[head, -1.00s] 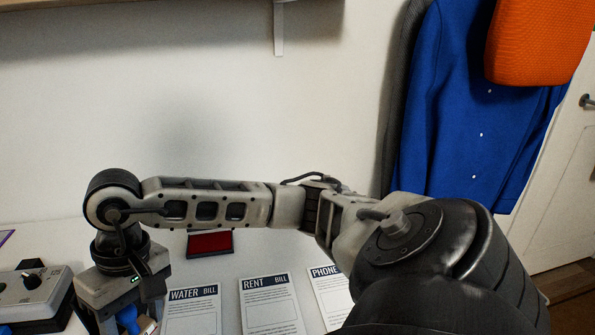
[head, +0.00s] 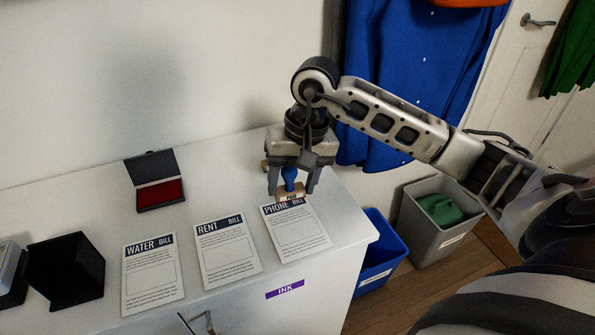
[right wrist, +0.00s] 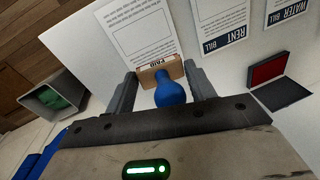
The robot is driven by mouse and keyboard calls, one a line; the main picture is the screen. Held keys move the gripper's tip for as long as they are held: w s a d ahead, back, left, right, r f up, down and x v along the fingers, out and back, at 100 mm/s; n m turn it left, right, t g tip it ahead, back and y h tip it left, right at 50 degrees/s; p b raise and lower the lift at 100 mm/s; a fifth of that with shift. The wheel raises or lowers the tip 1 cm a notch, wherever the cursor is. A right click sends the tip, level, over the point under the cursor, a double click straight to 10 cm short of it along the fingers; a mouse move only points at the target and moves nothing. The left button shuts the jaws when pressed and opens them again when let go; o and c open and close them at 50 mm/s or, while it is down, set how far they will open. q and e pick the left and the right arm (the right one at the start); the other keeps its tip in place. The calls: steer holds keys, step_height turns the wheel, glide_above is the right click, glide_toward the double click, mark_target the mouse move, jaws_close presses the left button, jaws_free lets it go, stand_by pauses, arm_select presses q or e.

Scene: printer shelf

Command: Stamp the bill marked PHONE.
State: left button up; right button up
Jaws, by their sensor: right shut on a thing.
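My right gripper (head: 291,190) is shut on the stamp (head: 289,177), which has a blue handle and a wooden block. In the right wrist view the stamp (right wrist: 170,92) sits between the two fingers, and its block reads PAID. The stamp is over the top edge of the PHONE bill (head: 297,237), covering part of its header; I cannot tell whether it touches the paper. The PHONE bill's outlined box shows blank in the right wrist view (right wrist: 140,30). The RENT bill (head: 228,255) and WATER bill (head: 152,280) lie to its left. My left gripper is not in view.
An open ink pad (head: 160,193) with a red surface lies behind the bills. A black box (head: 66,268) stands at the left. The cabinet's right edge is close to the PHONE bill; a blue bin (head: 378,256) and a grey bin (head: 433,240) stand beyond it.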

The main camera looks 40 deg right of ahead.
mark_target(295, 189)
step_height(295, 189, down, 3)
steer(key=shift+s+f+b, duration=0.1)
steer(key=shift+b, duration=0.55)
steer(key=shift+f+b, duration=0.35)
steer(key=shift+f, duration=0.3)
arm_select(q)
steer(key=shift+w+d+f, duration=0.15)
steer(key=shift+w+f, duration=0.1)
arm_select(e)
steer(key=shift+f, duration=0.6)
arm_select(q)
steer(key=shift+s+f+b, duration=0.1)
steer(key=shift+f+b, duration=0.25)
arm_select(e)
steer(key=shift+f, duration=0.1)
arm_select(q)
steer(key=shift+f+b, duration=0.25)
steer(key=shift+b, duration=0.15)
arm_select(e)
steer(key=shift+f, duration=0.4)
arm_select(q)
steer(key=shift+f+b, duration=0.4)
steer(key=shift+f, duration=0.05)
arm_select(e)
steer(key=shift+s+f, duration=0.1)
steer(key=shift+f, duration=0.1)
